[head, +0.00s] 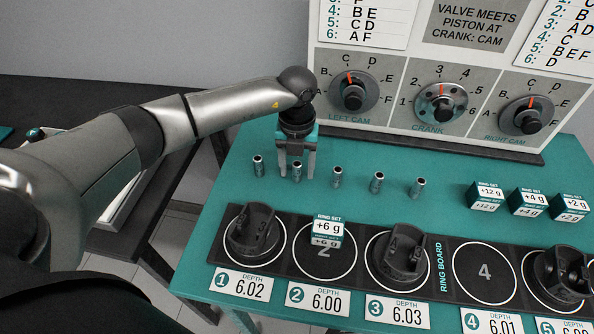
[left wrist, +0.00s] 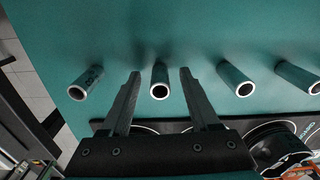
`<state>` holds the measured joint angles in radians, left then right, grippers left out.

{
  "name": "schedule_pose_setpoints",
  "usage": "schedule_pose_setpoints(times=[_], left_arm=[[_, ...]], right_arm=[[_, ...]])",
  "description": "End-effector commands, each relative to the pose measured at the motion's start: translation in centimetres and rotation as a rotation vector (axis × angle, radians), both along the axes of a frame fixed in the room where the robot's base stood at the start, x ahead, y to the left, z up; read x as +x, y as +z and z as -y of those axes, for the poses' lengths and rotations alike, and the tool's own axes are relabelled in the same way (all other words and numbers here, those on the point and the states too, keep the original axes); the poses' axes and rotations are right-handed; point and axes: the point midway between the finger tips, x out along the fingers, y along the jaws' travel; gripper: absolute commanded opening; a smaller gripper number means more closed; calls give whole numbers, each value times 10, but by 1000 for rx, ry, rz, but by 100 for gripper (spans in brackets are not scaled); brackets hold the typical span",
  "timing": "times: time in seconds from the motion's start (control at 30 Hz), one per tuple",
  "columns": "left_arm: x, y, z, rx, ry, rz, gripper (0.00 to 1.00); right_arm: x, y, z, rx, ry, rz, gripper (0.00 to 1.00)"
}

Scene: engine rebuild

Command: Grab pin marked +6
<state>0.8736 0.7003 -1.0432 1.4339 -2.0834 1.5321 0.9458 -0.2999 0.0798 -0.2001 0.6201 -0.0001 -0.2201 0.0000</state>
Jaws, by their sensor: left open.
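Several small metal pins stand in a row on the teal table, their marks too small to read in the head view. My left gripper (head: 297,174) points down with open fingers on either side of the second pin from the left (head: 297,168). In the left wrist view, this pin (left wrist: 160,80) shows between the open fingers of the gripper (left wrist: 160,73), with a visible gap to each. The leftmost pin (head: 258,166) stands left of the gripper; the others (head: 337,177) (head: 376,182) (head: 417,188) stand to the right. My right gripper is out of view.
A "+6 g" ring set box (head: 328,229) stands on ring board place 2. Pistons (head: 254,232) (head: 398,252) stand on places 1 and 3; place 4 (head: 484,290) is empty. More ring set boxes (head: 487,197) stand at right. A dial panel (head: 440,75) rises behind.

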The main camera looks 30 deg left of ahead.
Motion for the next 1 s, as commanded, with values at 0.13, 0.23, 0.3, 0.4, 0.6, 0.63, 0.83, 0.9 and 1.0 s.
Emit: schedule_pose_setpoints(times=[0.13, 0.23, 0.3, 0.4, 0.6, 0.63, 0.83, 0.9, 1.0], left_arm=[[0, 0, 0, 0, 0, 0, 56], [0, 1, 0, 0, 0, 0, 45], [0, 1, 0, 0, 0, 0, 37], [0, 1, 0, 0, 0, 0, 26], [0, 1, 0, 0, 0, 1, 4], [0, 1, 0, 0, 0, 1, 0], [0, 1, 0, 0, 0, 1, 0], [0, 1, 0, 0, 0, 1, 0], [1, 1, 0, 0, 0, 1, 0]], right_arm=[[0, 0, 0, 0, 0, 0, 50], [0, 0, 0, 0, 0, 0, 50], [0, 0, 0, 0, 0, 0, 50], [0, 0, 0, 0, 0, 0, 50], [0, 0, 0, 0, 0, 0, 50], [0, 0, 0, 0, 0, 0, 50], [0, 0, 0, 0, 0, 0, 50], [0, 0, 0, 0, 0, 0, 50], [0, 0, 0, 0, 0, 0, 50]])
